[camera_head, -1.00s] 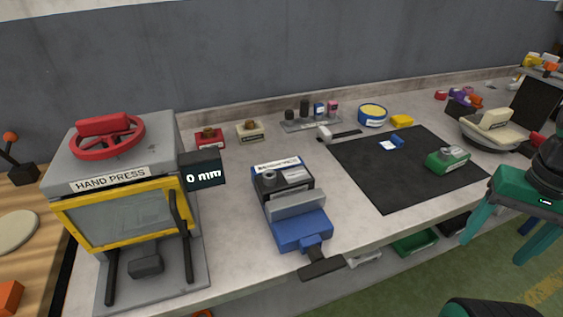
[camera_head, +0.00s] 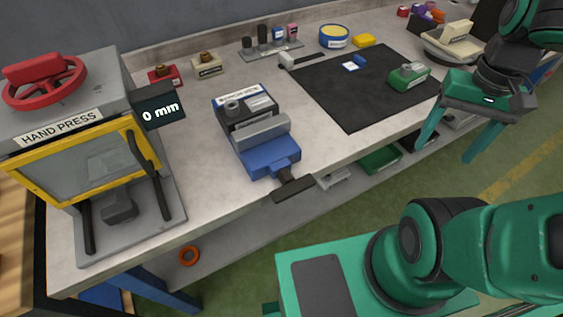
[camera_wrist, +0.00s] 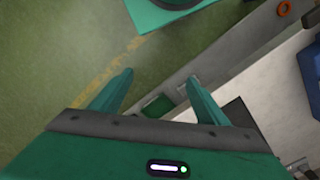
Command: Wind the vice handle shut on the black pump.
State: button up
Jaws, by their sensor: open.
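The blue vice (camera_head: 272,160) stands at the bench's front edge in the head view. Its dark handle (camera_head: 293,188) sticks out past that edge. The black pump (camera_head: 247,116), with a grey round top part and a pale label, sits in the vice behind the grey jaw (camera_head: 261,132). I cannot tell whether the jaw touches it. My gripper (camera_head: 446,153) is open and empty, right of the vice and in front of the bench, fingers pointing down. In the wrist view my gripper (camera_wrist: 160,77) has nothing between its fingers, and a blue part of the vice (camera_wrist: 311,68) shows at the right edge.
The hand press (camera_head: 85,150) stands left of the vice, with a display reading 0 mm. A black mat (camera_head: 350,100) holds a green pump (camera_head: 408,77). A green bin (camera_head: 380,160) sits on the shelf below. Bare bench lies between vice and mat.

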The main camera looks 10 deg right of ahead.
aim_at(291, 186)
jog(key=z, duration=1.5)
jog(key=k, duration=2.05)
jog(key=u, duration=0.9)
